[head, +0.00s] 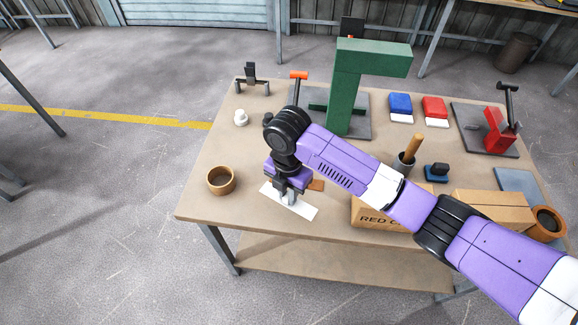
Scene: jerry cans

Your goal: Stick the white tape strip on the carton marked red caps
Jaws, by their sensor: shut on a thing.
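The white tape strip (305,211) is a flat white piece at the front left part of the table, seen around and below my gripper. My gripper (288,198) points down at its middle and is shut on it; the fingertips are small and partly dark, so the exact grip is hard to see. I cannot tell whether the strip still touches the table. The carton marked red caps (366,217) stands to the right near the front edge. Only "RED C" of its label shows, because my arm covers much of the carton.
A brown bowl (221,180) stands left of the strip. A green press (345,95) rises behind my arm. Blue (400,103) and red (434,106) boxes lie at the back, with a red clamp tool (499,132) at right. Another carton (495,208) stands at front right.

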